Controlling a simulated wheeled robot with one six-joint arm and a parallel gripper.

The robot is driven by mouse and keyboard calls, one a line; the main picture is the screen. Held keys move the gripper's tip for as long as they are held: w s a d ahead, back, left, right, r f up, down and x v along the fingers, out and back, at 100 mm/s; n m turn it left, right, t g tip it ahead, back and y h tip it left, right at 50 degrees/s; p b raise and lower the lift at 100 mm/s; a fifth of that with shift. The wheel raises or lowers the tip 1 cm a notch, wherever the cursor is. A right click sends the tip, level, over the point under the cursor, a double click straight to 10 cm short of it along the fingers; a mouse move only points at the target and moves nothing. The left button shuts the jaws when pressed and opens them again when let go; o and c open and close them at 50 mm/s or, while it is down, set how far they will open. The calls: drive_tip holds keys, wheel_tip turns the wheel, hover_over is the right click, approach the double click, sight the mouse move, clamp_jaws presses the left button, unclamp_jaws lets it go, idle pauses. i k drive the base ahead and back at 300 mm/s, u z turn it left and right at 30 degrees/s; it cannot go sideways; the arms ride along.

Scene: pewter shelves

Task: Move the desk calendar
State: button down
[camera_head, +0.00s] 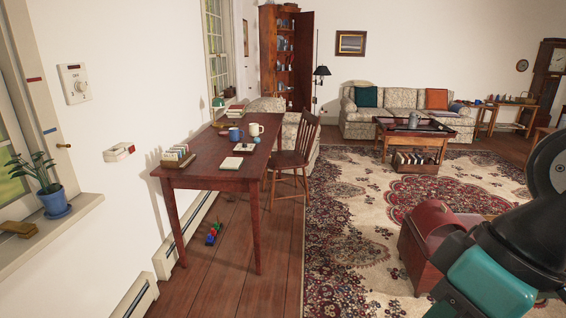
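I cannot make out for certain which thing is the desk calendar. On the dark red-brown wooden table (205,171), a small wooden holder with upright cards or booklets (175,156) stands near the front left corner. Either is too small to identify surely. Part of my own arm, black and teal, fills the lower right corner. My gripper is not in view, so its state is hidden.
A blue mug (234,134) and a cream mug (256,130) stand on the table. A wooden chair (292,155) is at its right side. Small colored toys (213,233) lie on the floor beneath. A red-brown chest (420,255) stands on the patterned rug. Floorboards before the table are clear.

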sight(238, 150)
drive_tip(key=u, duration=0.15)
drive_tip(key=i, duration=2.1)
drive_tip(key=u, duration=0.35)
drive_tip(key=i, duration=1.85)
drive_tip(key=u, duration=0.15)
